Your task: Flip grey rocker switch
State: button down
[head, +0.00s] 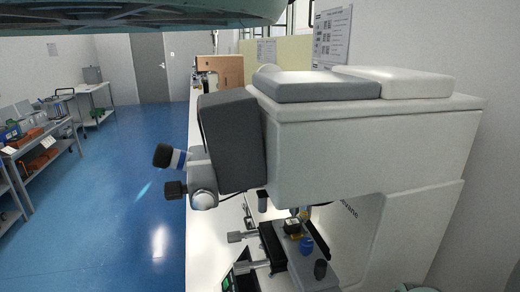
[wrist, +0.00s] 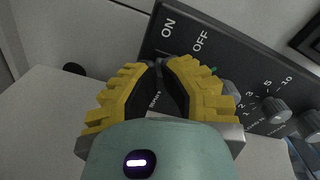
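A dark control panel (wrist: 222,68) on the pale tester body shows in the wrist view, with white ON and OFF lettering at its upper left. My gripper (wrist: 160,66) has yellow ridged fingers with their tips drawn together just below the lettering, over the panel's left part. A small grey sliver shows between the tips; I cannot tell whether it is the rocker switch or whether the tips touch it. The fingers hide most of that spot. In the head view the large pale grey tester (head: 365,150) stands at the right; the gripper does not show there.
Round knobs (wrist: 275,110) with a number scale sit to the right of the fingers on the panel. In the head view, an eyepiece (head: 172,157) juts from the tester's left side. The blue floor (head: 115,200) is open to the left, with shelves (head: 45,140) beyond.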

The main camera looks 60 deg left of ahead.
jog(key=shift+f+b, duration=0.35)
jog(key=shift+f, duration=0.05)
jog(key=shift+r+p, duration=1.7)
jog(key=shift+r, duration=1.85)
